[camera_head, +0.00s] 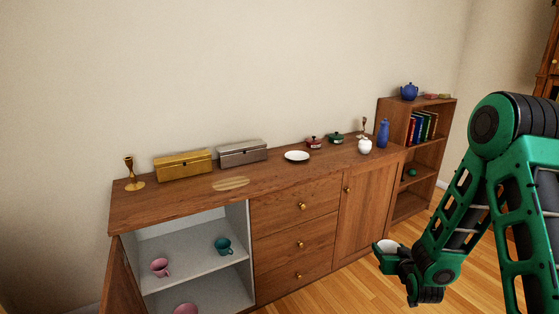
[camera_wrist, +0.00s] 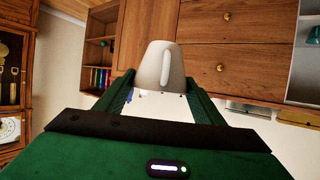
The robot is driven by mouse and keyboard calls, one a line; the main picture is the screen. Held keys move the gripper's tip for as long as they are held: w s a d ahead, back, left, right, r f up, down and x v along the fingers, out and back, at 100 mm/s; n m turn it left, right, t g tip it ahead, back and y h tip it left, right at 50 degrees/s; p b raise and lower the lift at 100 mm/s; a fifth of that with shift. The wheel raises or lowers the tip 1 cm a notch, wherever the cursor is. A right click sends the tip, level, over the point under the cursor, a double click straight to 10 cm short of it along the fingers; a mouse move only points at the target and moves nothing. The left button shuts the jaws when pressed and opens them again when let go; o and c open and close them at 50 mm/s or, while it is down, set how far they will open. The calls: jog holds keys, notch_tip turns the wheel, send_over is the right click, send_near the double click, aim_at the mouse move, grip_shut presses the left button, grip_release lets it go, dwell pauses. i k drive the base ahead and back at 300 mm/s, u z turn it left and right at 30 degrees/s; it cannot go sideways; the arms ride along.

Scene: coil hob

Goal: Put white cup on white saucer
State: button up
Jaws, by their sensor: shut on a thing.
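The white cup (camera_head: 387,246) is in my gripper (camera_head: 388,256), in front of the sideboard and below its top at the right. The wrist view shows the cup (camera_wrist: 160,66) between the two fingers of my gripper (camera_wrist: 160,100), with its handle facing the camera. The gripper is shut on it. The white saucer (camera_head: 297,156) lies on the sideboard top near the middle, with nothing on it. The cup is apart from the saucer, to its right and nearer the camera.
The sideboard top (camera_head: 200,199) also holds a gold box (camera_head: 183,165), a silver box (camera_head: 242,153), a candlestick (camera_head: 130,174), a white pot (camera_head: 365,146) and a blue vase (camera_head: 383,133). The left door (camera_head: 120,285) stands open. A bookshelf (camera_head: 429,102) stands at the right.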

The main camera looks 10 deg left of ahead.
aim_at(298, 158)
jog(key=i, duration=1)
jog(key=u, duration=0.05)
